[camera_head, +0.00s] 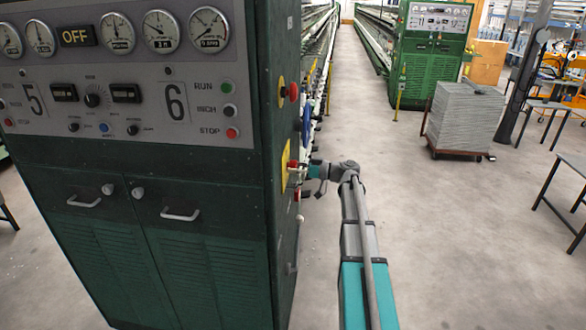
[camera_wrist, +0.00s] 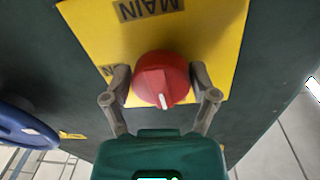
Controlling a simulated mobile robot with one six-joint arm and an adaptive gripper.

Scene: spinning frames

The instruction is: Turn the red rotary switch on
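The red rotary switch (camera_wrist: 160,78) is a round red knob on a yellow plate (camera_wrist: 215,35) marked "MAIN", which reads upside down in the wrist view. Its white pointer mark faces the bottom of that view. My gripper (camera_wrist: 161,82) has one finger on each side of the knob, spread about as wide as the knob. I cannot tell whether the fingertips touch it. In the head view, my gripper (camera_head: 303,171) is at the side of the green cabinet, by the lower yellow plate (camera_head: 284,166); the knob (camera_head: 292,165) is small there.
Another red knob (camera_head: 293,92) sits higher on the same side. A blue handwheel (camera_wrist: 25,125) is left of my gripper. The floor to the right is clear up to a cart (camera_head: 465,118).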

